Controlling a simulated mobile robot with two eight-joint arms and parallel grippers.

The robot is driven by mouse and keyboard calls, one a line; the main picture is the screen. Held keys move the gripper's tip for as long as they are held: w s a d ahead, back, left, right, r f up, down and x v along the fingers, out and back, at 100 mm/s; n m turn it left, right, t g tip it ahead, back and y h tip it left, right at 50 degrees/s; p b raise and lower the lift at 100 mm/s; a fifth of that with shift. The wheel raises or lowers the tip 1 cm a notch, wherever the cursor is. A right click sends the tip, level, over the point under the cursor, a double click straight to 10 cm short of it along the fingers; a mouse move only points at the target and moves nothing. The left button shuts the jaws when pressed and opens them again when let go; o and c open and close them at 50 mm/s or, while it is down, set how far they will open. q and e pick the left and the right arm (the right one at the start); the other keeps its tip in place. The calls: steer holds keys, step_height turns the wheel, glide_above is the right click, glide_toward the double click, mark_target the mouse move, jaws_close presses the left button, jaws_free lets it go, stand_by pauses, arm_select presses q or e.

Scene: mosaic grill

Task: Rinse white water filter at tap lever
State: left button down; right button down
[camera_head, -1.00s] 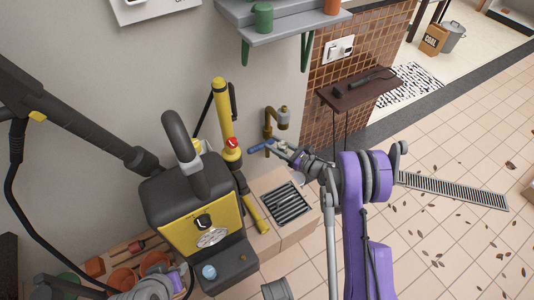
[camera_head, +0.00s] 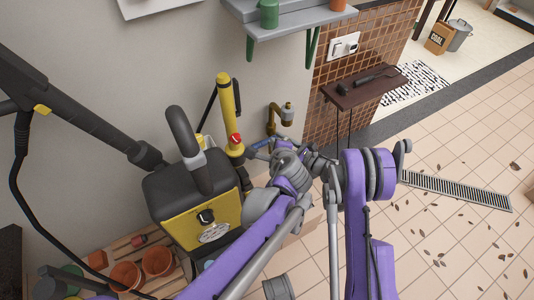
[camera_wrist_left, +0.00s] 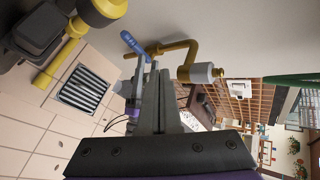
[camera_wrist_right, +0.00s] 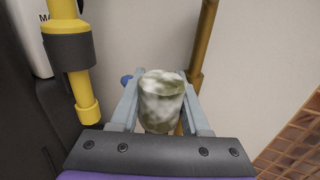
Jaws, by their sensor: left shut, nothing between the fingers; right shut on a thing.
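The water filter (camera_wrist_right: 162,100) is a short white cylinder with patchy green-brown grime. My right gripper (camera_wrist_right: 162,80) is shut on it; the left arm hides it in the head view. The brass tap (camera_head: 282,113) is on the wall, with its grey nozzle (camera_wrist_left: 201,73) in the left wrist view. The blue tap lever (camera_wrist_left: 132,43) sticks out beside the tap; its end also shows behind the filter in the right wrist view (camera_wrist_right: 127,79). My left gripper (camera_wrist_left: 155,68) is shut and empty, its tips close to the lever; contact is unclear. No running water is visible.
A black and yellow pressure washer (camera_head: 205,215) stands left of the tap, with a yellow tube (camera_head: 229,110) between them. A floor grate (camera_wrist_left: 85,89) lies below. A dark wall shelf (camera_head: 365,85) is to the right. Both my forearms crowd the tap area.

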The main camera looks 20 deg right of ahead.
arm_select(q)
steer(key=w+f+m+t+y, duration=0.2)
steer(key=f+m, duration=0.1)
steer(key=f, duration=0.5)
steer(key=w+f+m+t+y, duration=0.1)
steer(key=w+f+m+y, duration=0.15)
steer(key=f, duration=0.45)
steer(key=s+d+f+m+t, duration=0.3)
steer(key=d+f+m+t, duration=0.15)
steer(key=f, duration=0.55)
steer(key=w+a+r, duration=0.2)
steer(key=w+r, duration=0.2)
steer(key=w, duration=0.6)
steer(key=shift+w+m+g, duration=0.25)
steer(key=shift+m+g, duration=0.05)
steer(key=shift+g, duration=0.15)
